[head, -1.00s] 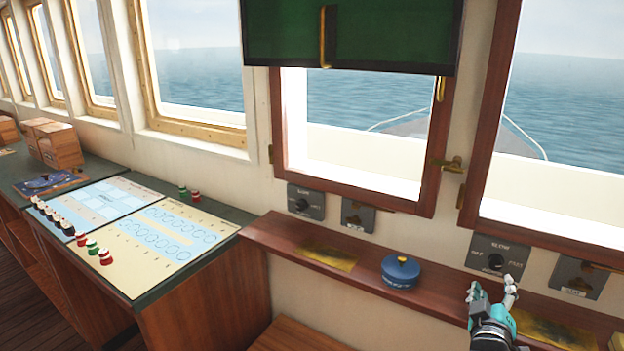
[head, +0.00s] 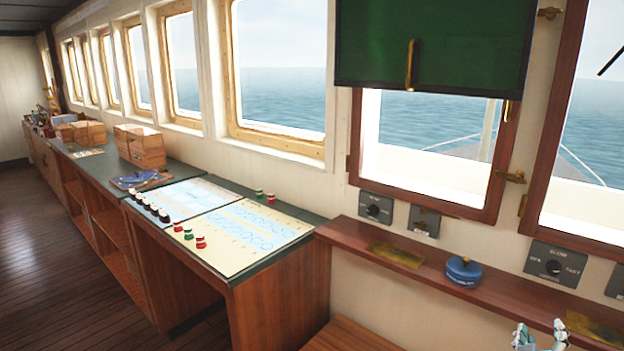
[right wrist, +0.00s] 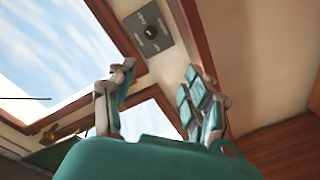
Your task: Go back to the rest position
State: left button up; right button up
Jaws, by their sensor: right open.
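My left gripper does not show in the head view.
A counter (head: 262,268) along the left carries charts, several small red, green and black pieces, and wooden boxes (head: 140,147). Dials (head: 553,262) are on the wall above the ledge. A green panel (head: 433,45) hangs over the window. The floor (head: 60,270) at left is clear.

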jog(key=w+a+f+n+g+y, duration=0.1)
jog(key=a+f+y, duration=0.25)
jog(key=f, duration=0.65)
jog(key=w+a+f+n+y, duration=0.15)
jog(key=a+f, duration=0.25)
jog(key=f, duration=0.6)
jog(key=s+a+f+g+y, duration=0.1)
jog(key=s+a+f, duration=0.2)
jog(key=f, duration=0.4)
jog(key=s+a+f+g+y, duration=0.2)
jog(key=s+a+f, duration=0.1)
jog(key=f, duration=0.4)
jog(key=s+a+f+g+y, duration=0.1)
jog(key=s+a+f, duration=0.25)
jog(key=f, duration=0.35)
jog(key=s+a+f+g+y, duration=0.1)
jog(key=s+a+f+g, duration=0.25)
jog(key=s+f, duration=1)
jog(key=s+f+m+g, duration=0.1)
jog(key=s+f+g, duration=0.1)
jog(key=s, duration=1)
jog(key=s+f+m+g, duration=0.1)
jog(key=s+f, duration=0.4)
jog(key=s, duration=0.7)
jog(key=shift+s+g+y, duration=0.25)
jog(key=shift+g+y, duration=0.05)
jog(key=shift+g, duration=0.45)
